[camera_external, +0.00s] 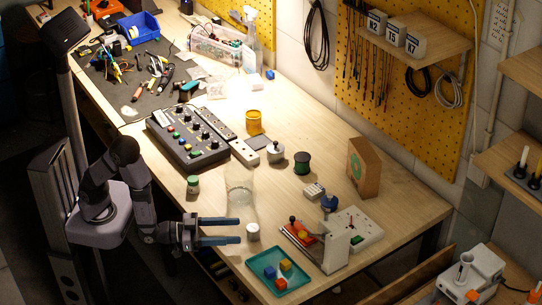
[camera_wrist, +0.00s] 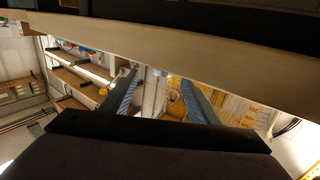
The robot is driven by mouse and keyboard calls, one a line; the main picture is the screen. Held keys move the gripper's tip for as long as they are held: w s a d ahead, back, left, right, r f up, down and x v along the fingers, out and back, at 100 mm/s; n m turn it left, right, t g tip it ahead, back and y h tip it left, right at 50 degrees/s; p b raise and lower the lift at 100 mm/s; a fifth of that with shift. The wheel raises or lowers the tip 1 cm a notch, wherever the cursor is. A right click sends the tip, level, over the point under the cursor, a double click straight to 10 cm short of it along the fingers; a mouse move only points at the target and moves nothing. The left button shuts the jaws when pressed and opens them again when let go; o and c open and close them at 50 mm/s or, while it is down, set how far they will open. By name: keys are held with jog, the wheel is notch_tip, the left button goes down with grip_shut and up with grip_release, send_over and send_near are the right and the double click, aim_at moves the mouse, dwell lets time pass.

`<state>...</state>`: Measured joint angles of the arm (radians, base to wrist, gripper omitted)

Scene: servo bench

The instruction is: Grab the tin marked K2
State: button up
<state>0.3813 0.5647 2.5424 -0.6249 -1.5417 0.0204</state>
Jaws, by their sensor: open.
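Three pale boxy tins with dark labels stand on the wall shelf: a left one (camera_external: 377,22), a middle one (camera_external: 396,33) and a right one (camera_external: 415,45). The label writing is too small for me to tell which is K2. My gripper (camera_external: 240,230) is open and empty at the bench's front edge, its fingers pointing right, far from the shelf.
The wooden shelf (camera_external: 440,48) hangs on a yellow pegboard (camera_external: 365,75). A clear cylinder (camera_external: 240,190) stands behind my fingers. A teal tray (camera_external: 279,288) with blocks and a grey metal fixture (camera_external: 335,250) lie to the right. A control box (camera_external: 187,137) is behind.

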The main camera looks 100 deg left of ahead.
aim_at(253, 227)
jog(key=shift+p+x, duration=0.7)
jog(key=shift+x, duration=0.95)
jog(key=shift+a+p+x, duration=0.15)
jog(key=shift+p+x, duration=0.2)
jog(key=shift+x, duration=0.65)
jog(key=shift+a+p+x, duration=0.15)
jog(key=shift+p+x, duration=0.15)
jog(key=shift+x, duration=0.75)
jog(key=shift+s, duration=0.1)
jog(key=shift+c, duration=0.6)
jog(key=c, duration=1)
